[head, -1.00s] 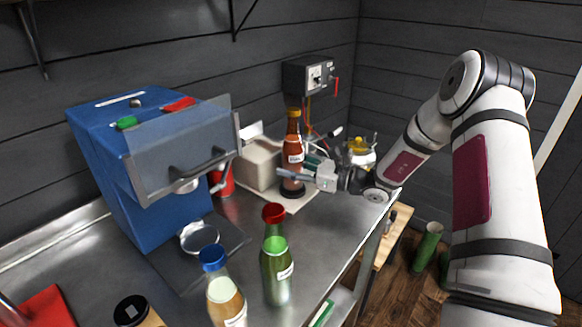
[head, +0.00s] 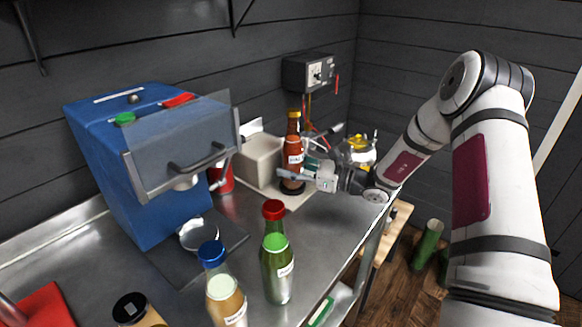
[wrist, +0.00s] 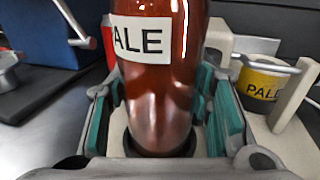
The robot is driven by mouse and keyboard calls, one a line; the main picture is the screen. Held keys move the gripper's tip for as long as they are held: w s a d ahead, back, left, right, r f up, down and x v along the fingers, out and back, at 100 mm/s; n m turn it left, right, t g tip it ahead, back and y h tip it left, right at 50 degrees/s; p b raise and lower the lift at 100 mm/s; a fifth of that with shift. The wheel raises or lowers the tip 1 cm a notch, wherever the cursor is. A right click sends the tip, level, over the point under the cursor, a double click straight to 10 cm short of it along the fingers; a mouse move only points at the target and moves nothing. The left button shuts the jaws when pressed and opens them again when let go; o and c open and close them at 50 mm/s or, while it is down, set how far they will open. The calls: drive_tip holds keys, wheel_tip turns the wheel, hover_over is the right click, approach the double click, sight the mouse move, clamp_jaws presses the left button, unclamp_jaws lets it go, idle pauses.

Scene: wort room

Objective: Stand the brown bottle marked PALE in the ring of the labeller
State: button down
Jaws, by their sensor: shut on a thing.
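The brown bottle marked PALE (head: 293,150) stands upright at the labeller (head: 262,160), a pale box on a light base. My gripper (head: 300,176) is shut on the lower part of the bottle, reaching in from the right. In the wrist view the bottle (wrist: 155,80) rises between the teal finger pads of my gripper (wrist: 160,118). Its foot is inside the dark ring (wrist: 128,143), whose edge shows around it. The ring also shows in the head view (head: 291,188), under the bottle. Whether the foot rests fully on the bottom is hidden.
A yellow roll marked PALE (wrist: 262,86) sits beside the labeller's bracket. A green bottle with a red cap (head: 276,262) and a blue-capped bottle (head: 224,290) stand in front. A blue machine (head: 150,185) is at left.

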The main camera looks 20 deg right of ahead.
drive_tip(key=shift+f, duration=0.25)
idle(0.4)
drive_tip(key=c, duration=0.7)
unclamp_jaws()
drive_tip(key=shift+s+d, duration=0.1)
drive_tip(key=shift+d, duration=0.05)
